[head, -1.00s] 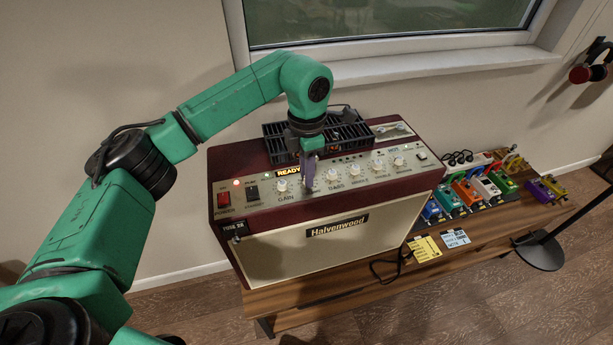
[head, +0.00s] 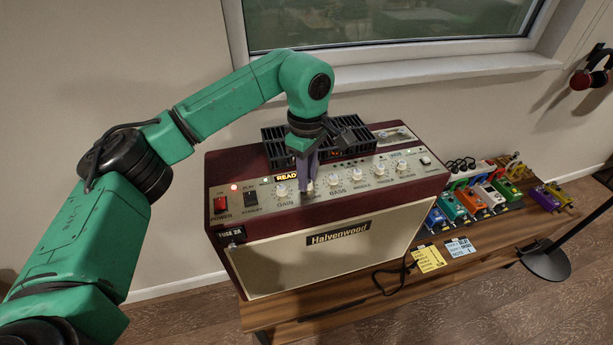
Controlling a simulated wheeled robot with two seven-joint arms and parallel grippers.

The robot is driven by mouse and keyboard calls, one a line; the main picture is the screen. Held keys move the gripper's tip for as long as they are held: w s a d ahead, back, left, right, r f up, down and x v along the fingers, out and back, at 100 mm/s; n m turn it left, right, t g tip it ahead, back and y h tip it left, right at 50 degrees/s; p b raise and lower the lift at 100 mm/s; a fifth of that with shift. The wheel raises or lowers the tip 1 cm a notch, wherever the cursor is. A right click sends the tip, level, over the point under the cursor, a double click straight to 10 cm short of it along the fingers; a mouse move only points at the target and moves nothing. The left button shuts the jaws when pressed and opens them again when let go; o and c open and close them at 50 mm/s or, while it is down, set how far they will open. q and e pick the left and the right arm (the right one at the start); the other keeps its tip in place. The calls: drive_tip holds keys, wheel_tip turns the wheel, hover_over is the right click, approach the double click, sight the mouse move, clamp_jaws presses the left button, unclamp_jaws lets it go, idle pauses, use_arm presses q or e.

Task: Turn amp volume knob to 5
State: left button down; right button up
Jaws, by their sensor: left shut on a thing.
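The amp (head: 338,250) is a dark red box with a cream front, standing on a wooden bench. Its top panel carries a row of white knobs, with the gain knob (head: 282,191) at the left and the bass knob (head: 335,182) to the right. My left gripper (head: 308,190) points down at the panel between these two. It is shut on the volume knob there, which its fingers mostly hide. The knob's pointer and scale cannot be read. My right gripper is not in view.
A red power switch (head: 220,204) and a standby switch (head: 251,199) sit left of the knobs. A black vent grille (head: 350,138) lies behind them. Several coloured pedals (head: 468,200) stand on the bench (head: 330,310) at right, near yellow and blue notes.

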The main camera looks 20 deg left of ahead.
use_arm(q)
drive_tip(key=m, duration=0.4)
drive_tip(key=shift+d+m, duration=0.1)
drive_tip(key=shift+m, duration=0.3)
idle(0.4)
drive_tip(key=c, duration=0.7)
unclamp_jaws()
drive_tip(key=shift+d, duration=0.1)
wheel_tip(320, 180, up, 8)
drive_tip(key=shift+r+b, duration=0.15)
drive_tip(key=shift+b, duration=0.65)
wheel_tip(320, 180, up, 6)
drive_tip(key=p, duration=0.2)
hover_over(309, 182)
drive_tip(key=shift+r, duration=0.15)
